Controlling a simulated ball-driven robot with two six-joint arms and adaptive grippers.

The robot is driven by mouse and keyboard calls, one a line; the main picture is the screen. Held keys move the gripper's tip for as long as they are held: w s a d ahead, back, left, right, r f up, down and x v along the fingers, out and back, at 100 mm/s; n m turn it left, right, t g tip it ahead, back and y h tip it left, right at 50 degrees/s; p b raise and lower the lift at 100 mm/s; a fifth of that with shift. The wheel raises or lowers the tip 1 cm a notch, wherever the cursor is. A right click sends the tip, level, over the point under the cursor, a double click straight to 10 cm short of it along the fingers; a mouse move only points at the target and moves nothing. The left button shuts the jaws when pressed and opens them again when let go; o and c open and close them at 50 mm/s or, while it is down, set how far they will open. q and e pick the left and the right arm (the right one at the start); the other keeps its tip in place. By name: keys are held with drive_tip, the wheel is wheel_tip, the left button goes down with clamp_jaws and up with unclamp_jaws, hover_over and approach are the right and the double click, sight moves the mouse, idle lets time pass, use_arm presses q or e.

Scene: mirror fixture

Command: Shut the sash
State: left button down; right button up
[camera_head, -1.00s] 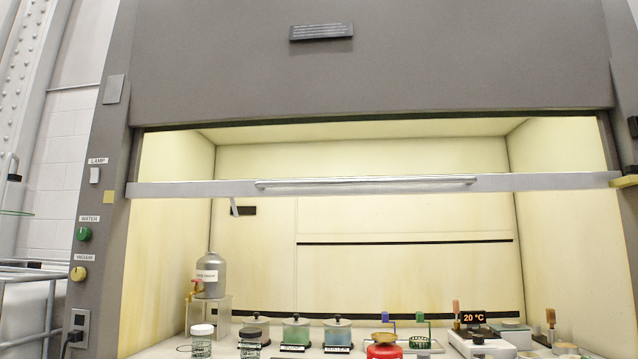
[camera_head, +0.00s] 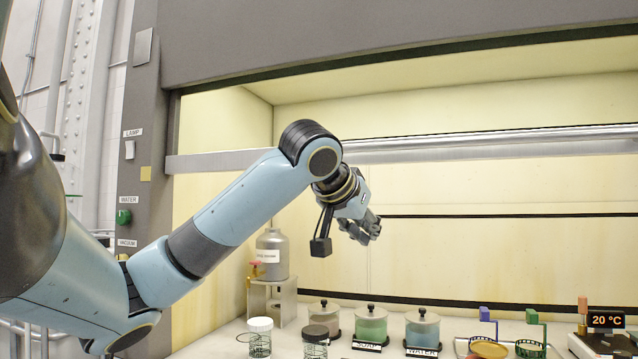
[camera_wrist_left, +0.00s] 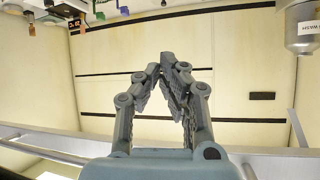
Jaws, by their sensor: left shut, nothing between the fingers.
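The sash (camera_head: 228,159) is raised, its metal lower bar crossing the wide opening of the hood. A long handle (camera_head: 500,143) runs along the bar. My left arm crosses in front of the bar, hiding part of it. I cannot tell whether the gripper touches the bar. My right gripper is out of view.
Lidded jars (camera_head: 371,325), small containers and a device with a 20 °C display (camera_head: 606,320) stand on the worktop below the opening. The left post (camera_head: 145,190) carries switches and knobs.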

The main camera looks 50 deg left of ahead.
use_arm(q)
drive_tip(key=s+a+r+n+t+y, duration=0.1)
drive_tip(key=s+a+r+n, duration=0.15)
drive_tip(key=r, duration=0.65)
drive_tip(key=s+a+r+n+y, duration=0.15)
drive_tip(key=s+a+r, duration=0.25)
drive_tip(key=r, duration=0.4)
drive_tip(key=s+a+r+n+t+y, duration=0.1)
drive_tip(key=s+a+r, duration=0.2)
drive_tip(key=r, duration=0.6)
drive_tip(key=p+x, duration=0.3)
drive_tip(key=x, duration=0.6)
drive_tip(key=shift+w, duration=0.4)
wheel_tip(320, 180, down, 3)
drive_tip(key=shift+d+r+b, duration=0.1)
drive_tip(key=shift+d+b, duration=0.1)
drive_tip(key=shift+b, duration=0.4)
drive_tip(key=shift+d+f, duration=0.15)
drive_tip(key=shift+f, duration=0.3)
drive_tip(key=shift+w, duration=0.1)
